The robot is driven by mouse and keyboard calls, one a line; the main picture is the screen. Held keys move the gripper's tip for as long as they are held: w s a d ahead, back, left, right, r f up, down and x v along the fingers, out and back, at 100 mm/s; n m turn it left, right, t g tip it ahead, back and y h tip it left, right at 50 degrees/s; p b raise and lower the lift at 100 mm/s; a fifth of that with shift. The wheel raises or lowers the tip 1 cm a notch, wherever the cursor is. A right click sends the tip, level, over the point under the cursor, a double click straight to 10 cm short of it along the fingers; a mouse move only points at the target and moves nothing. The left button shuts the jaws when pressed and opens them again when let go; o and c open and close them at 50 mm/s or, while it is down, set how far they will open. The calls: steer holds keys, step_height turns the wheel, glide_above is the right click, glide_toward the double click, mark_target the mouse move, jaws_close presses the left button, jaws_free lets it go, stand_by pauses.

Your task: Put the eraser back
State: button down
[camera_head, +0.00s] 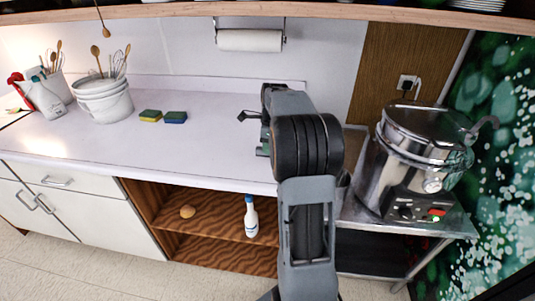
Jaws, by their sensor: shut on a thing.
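My gripper (257,133) is over the right part of the white counter (200,148), in front of the wall. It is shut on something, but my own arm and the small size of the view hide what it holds. I cannot make out an eraser for certain anywhere. Two sponge-like blocks lie side by side on the counter, well to the left of my gripper: a yellow and green one (150,116) and a blue and dark one (175,117).
White utensil buckets (103,100) stand at the counter's left. A paper towel roll (250,40) hangs on the wall. A steel pot (420,140) stands on a metal stand at right. A white bottle (251,217) is on the wooden shelf below. The counter's middle is clear.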

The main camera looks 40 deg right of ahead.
steer(key=shift+w+f, duration=0.25)
steer(key=shift+f, duration=0.05)
steer(key=shift+w+f, duration=0.1)
steer(key=shift+f, duration=1.55)
steer(key=c, duration=0.9)
jaws_free()
